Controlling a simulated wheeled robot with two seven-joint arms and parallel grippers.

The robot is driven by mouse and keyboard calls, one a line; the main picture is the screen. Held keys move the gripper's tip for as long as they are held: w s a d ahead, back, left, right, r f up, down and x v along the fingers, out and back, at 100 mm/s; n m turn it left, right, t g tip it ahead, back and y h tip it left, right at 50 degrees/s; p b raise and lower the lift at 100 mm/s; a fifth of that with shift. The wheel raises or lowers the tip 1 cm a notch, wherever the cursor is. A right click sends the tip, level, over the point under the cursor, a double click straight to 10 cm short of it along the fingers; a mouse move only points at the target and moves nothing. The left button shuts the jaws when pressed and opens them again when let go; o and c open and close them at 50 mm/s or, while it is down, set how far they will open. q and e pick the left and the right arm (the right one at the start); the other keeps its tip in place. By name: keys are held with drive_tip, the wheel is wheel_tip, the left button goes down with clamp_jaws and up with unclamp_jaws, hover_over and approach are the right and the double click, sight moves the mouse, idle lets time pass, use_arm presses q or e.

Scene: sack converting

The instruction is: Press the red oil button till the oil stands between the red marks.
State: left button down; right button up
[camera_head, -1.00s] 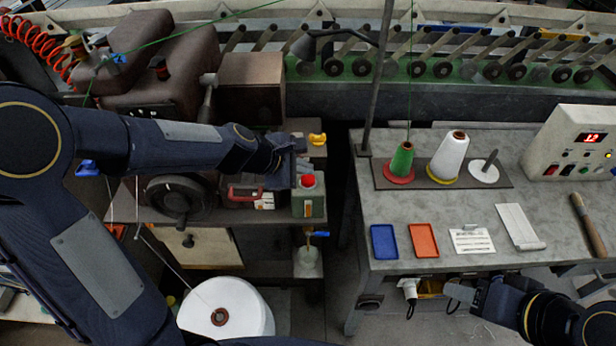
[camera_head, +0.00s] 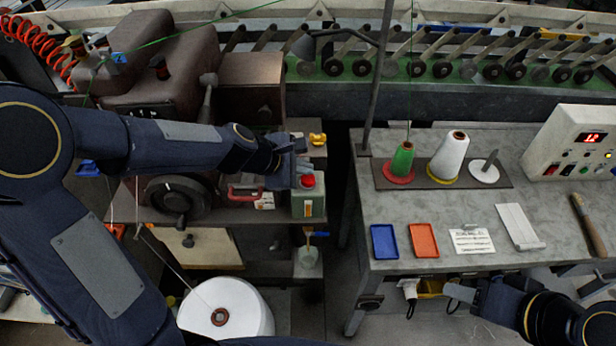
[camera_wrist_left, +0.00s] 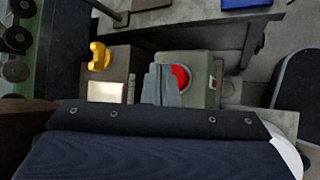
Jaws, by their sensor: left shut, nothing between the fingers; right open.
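The red oil button (camera_head: 307,181) sits on top of a small grey-green box (camera_head: 309,205) at the edge of the machine. My left gripper (camera_head: 300,169) is shut and empty, with its fingertips at the button's left side. In the left wrist view, the shut fingers (camera_wrist_left: 165,85) reach over the box and cover part of the red button (camera_wrist_left: 180,77). I cannot tell whether they touch it. No oil level or red marks can be made out. My right gripper (camera_head: 482,298) is at the lower right, below the table's front edge, and open.
A yellow part (camera_head: 317,139) stands just behind the box. The grey table (camera_head: 440,205) to the right holds a green cone (camera_head: 402,160), a white cone (camera_head: 449,158) and trays. A large white spool (camera_head: 245,305) stands below my left arm.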

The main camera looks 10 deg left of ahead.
sight(303, 180)
use_arm(q)
drive_tip(key=shift+f+b, duration=0.35)
drive_tip(key=shift+f, duration=0.1)
drive_tip(key=shift+f+b, duration=0.8)
drive_tip(key=shift+f, duration=0.05)
idle(0.7)
drive_tip(key=shift+r, duration=0.15)
drive_tip(key=shift+r+p, duration=1.15)
drive_tip(key=shift+p, duration=0.15)
wheel_tip(303, 180, up, 5)
drive_tip(key=p, duration=0.5)
idle(0.4)
